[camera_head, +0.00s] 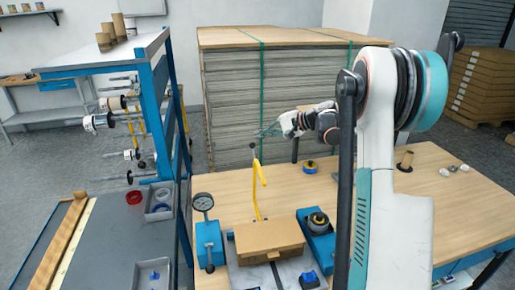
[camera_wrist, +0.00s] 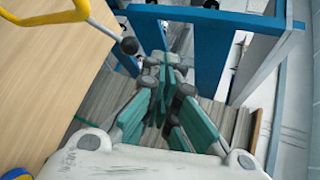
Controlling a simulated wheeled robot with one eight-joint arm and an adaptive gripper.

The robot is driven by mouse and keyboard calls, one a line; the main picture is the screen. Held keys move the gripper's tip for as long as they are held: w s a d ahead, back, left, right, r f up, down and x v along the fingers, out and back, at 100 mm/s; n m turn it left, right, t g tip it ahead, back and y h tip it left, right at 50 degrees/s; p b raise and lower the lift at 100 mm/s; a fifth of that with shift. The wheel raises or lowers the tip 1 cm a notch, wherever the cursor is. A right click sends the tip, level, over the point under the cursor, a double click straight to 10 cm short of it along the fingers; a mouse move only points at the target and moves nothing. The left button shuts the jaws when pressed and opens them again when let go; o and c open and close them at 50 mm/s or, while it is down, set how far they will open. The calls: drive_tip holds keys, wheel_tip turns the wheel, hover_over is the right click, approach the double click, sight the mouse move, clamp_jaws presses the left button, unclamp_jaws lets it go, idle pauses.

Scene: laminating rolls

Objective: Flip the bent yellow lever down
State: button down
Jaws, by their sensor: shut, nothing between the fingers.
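The bent yellow lever (camera_head: 257,182) stands up from the machine at the table's front edge. It has a black ball knob at its raised top. In the wrist view the yellow lever (camera_wrist: 47,17) is at the upper left, with its black knob (camera_wrist: 129,45) close to my fingertips. My gripper (camera_head: 262,133) is just above and to the right of the knob in the head view. Its teal fingers (camera_wrist: 165,80) are shut and empty. I cannot tell if they touch the knob.
A cardboard-brown block (camera_head: 268,239) sits by the lever's base. A blue dial gauge stand (camera_head: 208,235) is at its left and a blue fixture (camera_head: 318,232) at its right. A blue-framed rack (camera_head: 160,100) stands left; stacked boards (camera_head: 230,90) stand behind.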

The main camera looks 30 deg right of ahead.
drive_tip(key=s+d+f+m+t+y+b, duration=0.1)
drive_tip(key=s+d+f, duration=0.1)
drive_tip(key=d+f, duration=0.4)
drive_tip(key=d, duration=0.2)
drive_tip(key=shift+d+t+y, duration=0.3)
drive_tip(key=shift+d+t, duration=0.1)
drive_tip(key=shift+w, duration=0.1)
drive_tip(key=w+a+b, duration=0.3)
drive_tip(key=w+a, duration=0.1)
drive_tip(key=a, duration=0.4)
drive_tip(key=shift+w+a+f, duration=0.15)
drive_tip(key=shift+w+f, duration=0.1)
drive_tip(key=shift+f, duration=0.15)
